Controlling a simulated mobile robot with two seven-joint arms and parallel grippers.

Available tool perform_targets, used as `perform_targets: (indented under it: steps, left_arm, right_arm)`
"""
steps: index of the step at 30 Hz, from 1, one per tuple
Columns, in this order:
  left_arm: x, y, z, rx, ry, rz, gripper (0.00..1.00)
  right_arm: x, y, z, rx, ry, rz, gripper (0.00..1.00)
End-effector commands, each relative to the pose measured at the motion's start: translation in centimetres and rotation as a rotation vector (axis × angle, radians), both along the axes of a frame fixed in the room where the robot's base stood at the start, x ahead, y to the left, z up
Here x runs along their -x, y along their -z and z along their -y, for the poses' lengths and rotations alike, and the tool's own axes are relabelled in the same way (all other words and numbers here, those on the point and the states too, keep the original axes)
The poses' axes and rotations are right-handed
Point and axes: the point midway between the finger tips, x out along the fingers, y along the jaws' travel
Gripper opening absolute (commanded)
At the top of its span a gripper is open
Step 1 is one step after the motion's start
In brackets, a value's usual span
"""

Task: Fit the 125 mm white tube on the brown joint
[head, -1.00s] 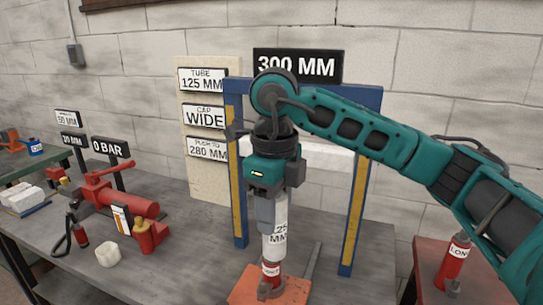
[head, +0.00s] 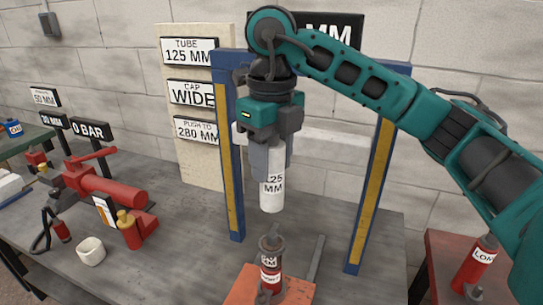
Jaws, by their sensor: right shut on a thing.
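My right gripper (head: 270,158) is shut on a white tube (head: 272,192), which hangs upright with a partly hidden "125 MM" label. Below the tube stands a red cylinder (head: 271,277) with a label, on an orange base plate (head: 240,289). A brownish-grey piece (head: 271,243) sits on top of it, which looks like the brown joint; its small label is hard to read. A gap shows between the tube's lower end and this piece. The tube looks roughly above it, but exact alignment cannot be told. My left gripper is not in view.
A blue and yellow frame (head: 228,160) with a pale crossbar stands around and behind the tube. A red pump (head: 110,190) and a white cup (head: 91,250) are at left on the grey bench. A red stand (head: 445,250) with a labelled red cylinder (head: 474,265) is at right.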

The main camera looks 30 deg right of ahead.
Motion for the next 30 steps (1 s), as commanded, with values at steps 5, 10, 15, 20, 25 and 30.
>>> perform_targets:
  steps: [5, 10, 15, 20, 25, 30]
  left_arm:
    - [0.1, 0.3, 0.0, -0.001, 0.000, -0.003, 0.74]
    - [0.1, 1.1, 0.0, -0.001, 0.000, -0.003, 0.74]
    - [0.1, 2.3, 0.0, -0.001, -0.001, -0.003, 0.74]
    - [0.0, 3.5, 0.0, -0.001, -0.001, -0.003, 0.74]
    - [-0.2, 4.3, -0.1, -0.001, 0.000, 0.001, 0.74]
    - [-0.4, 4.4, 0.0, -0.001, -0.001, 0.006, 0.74]
  right_arm:
    - [0.0, 0.2, 0.0, 0.000, -0.001, 0.001, 0.00]
    - [0.0, 1.2, 0.0, 0.000, -0.001, 0.000, 0.00]
    - [0.0, 2.7, 0.0, 0.000, -0.001, 0.000, 0.00]
    - [0.0, 4.3, 0.0, 0.000, -0.001, 0.000, 0.00]
    - [0.0, 5.4, 0.0, 0.000, -0.001, 0.001, 0.00]
    - [0.0, 5.8, 0.0, 0.000, -0.001, 0.001, 0.00]
